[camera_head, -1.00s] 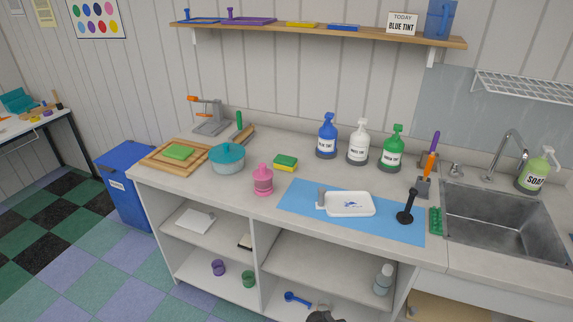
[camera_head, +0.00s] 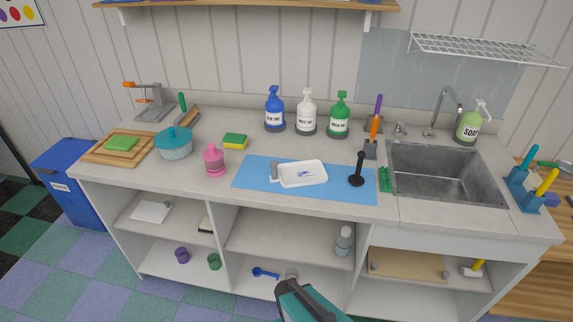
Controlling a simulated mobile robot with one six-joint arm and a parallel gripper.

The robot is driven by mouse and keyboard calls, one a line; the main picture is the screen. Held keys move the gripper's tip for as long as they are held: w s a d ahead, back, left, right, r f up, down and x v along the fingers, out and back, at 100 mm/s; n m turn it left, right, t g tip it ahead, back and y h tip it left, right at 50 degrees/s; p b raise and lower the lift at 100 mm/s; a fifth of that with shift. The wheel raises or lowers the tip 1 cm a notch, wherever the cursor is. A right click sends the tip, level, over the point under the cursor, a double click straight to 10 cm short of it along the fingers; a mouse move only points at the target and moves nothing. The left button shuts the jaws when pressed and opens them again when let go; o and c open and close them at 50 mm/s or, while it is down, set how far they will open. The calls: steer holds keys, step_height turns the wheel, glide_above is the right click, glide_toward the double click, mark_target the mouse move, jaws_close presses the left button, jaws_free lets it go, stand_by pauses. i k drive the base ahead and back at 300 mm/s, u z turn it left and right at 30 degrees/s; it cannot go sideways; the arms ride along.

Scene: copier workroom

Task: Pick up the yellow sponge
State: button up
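A sponge (camera_head: 235,141) with a yellow body and a green layer lies on the counter, behind and right of the pink bottle. Both colours show in the camera view, and nothing covers it. A teal and dark part of my arm (camera_head: 305,302) shows at the bottom edge, in front of the cabinet and well below the counter top. My gripper's fingertips cannot be made out. Nothing of mine touches the sponge.
A pink bottle (camera_head: 214,161) and a teal-lidded pot (camera_head: 174,143) stand left of the sponge. A blue mat (camera_head: 248,182) with a white tray (camera_head: 324,177) lies to the right. Pump bottles (camera_head: 274,112) stand behind. The sink (camera_head: 445,175) is further right.

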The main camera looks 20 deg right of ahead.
mark_target(235, 141)
steer(key=u, duration=0.2)
steer(key=i, duration=0.85)
steer(key=z, duration=1.1)
steer(key=k, duration=0.15)
steer(key=u, duration=3.2)
